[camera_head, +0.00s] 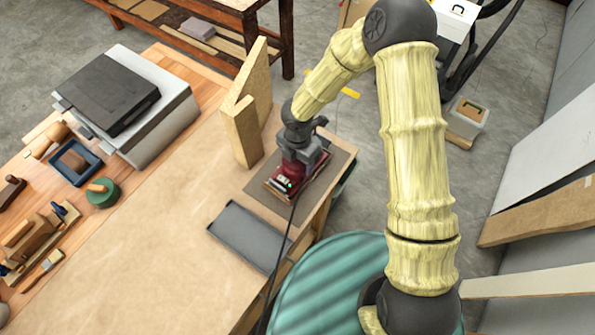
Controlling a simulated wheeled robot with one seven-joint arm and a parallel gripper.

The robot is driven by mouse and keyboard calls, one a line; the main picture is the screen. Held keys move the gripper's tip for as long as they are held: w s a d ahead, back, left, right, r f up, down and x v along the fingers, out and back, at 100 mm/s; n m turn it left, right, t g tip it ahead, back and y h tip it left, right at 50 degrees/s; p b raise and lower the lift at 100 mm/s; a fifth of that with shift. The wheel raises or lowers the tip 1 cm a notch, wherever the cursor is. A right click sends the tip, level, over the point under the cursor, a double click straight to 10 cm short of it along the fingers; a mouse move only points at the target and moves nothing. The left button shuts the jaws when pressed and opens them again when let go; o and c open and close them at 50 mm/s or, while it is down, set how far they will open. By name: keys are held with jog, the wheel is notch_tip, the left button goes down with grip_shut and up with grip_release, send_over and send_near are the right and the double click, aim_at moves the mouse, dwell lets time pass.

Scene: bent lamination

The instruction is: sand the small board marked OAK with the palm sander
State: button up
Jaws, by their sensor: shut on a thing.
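The palm sander (294,174) is dark red with a small green light and a black cord. My gripper (299,150) is shut on its top. The sander is at the right end of the bench, over a dark grey mat (262,199). A thin pale wooden edge (277,194) shows at the sander's near left side. It may be a small board beneath, but the sander hides most of it. I cannot read any OAK mark, and I cannot tell whether the sander touches the wood.
A tall angled wooden piece (241,128) stands just left of the sander. An empty grey tray (249,236) lies in front of the mat. The cord runs down past the tray's right side. Hand tools and a grey machine (150,117) are at the left. The brown bench middle (160,240) is clear.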

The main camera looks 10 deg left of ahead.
jog(key=shift+s+a+b, duration=0.3)
jog(key=shift+s+a, duration=0.2)
jog(key=shift+s, duration=0.3)
jog(key=shift+w+d+p, duration=0.3)
jog(key=shift+w+p, duration=0.05)
jog(key=shift+w, duration=0.2)
jog(key=shift+w+d+p, duration=0.25)
jog(key=shift+w+p, duration=0.05)
jog(key=shift+w, duration=0.25)
dwell(0.7)
jog(key=shift+s+a+b, duration=0.25)
jog(key=shift+s+b, duration=0.05)
jog(key=shift+s, duration=0.3)
jog(key=shift+s+a+b, duration=0.25)
jog(key=shift+s, duration=0.3)
dwell(0.6)
jog(key=shift+w+d+r+p, duration=0.1)
jog(key=shift+w+d+p, duration=0.15)
jog(key=shift+w+p, duration=0.25)
jog(key=shift+w+d+p, duration=0.25)
jog(key=shift+w, duration=0.45)
jog(key=shift+s+a+b, duration=0.3)
jog(key=shift+s, duration=0.3)
jog(key=shift+s+a+b, duration=0.25)
jog(key=shift+s+b, duration=0.05)
jog(key=shift+s, duration=0.3)
dwell(0.9)
